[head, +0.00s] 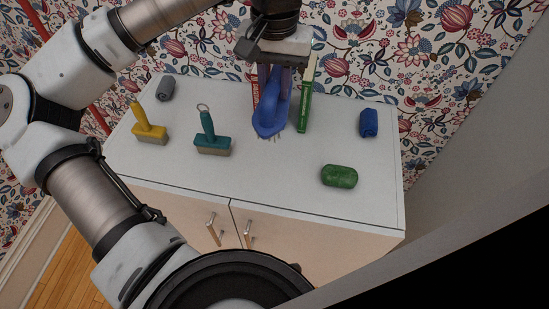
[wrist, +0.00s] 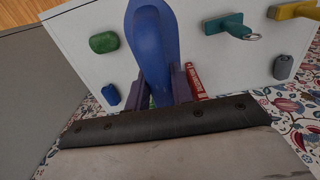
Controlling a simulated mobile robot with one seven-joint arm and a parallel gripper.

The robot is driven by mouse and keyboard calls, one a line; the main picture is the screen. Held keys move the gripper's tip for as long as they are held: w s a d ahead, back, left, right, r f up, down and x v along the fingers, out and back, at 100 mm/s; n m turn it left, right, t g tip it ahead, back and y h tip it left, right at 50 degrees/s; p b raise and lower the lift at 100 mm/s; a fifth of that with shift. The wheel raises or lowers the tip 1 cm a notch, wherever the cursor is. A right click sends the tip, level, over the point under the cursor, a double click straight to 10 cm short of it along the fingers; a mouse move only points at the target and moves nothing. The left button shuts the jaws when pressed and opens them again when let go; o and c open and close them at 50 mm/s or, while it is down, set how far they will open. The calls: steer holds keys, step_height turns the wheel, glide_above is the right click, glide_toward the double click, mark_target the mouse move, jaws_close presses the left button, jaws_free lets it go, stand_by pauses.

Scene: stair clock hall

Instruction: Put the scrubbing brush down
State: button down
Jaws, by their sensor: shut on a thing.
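The blue scrubbing brush (head: 268,112) is in my gripper (head: 273,78), which is shut on it. It is over the back middle of the white cabinet top, with its bristles downward. I cannot tell whether the bristles touch the surface. In the wrist view, the blue brush (wrist: 152,45) fills the space between the fingers (wrist: 164,85) and hides part of the cabinet top behind it.
Green (head: 307,95) and red (head: 255,92) upright items stand close around my gripper. The front middle is clear.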

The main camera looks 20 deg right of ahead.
step_height(320, 180, down, 18)
steer(key=p, duration=0.3)
steer(key=c, duration=1.2)
jaws_free()
steer(key=shift+r, duration=0.1)
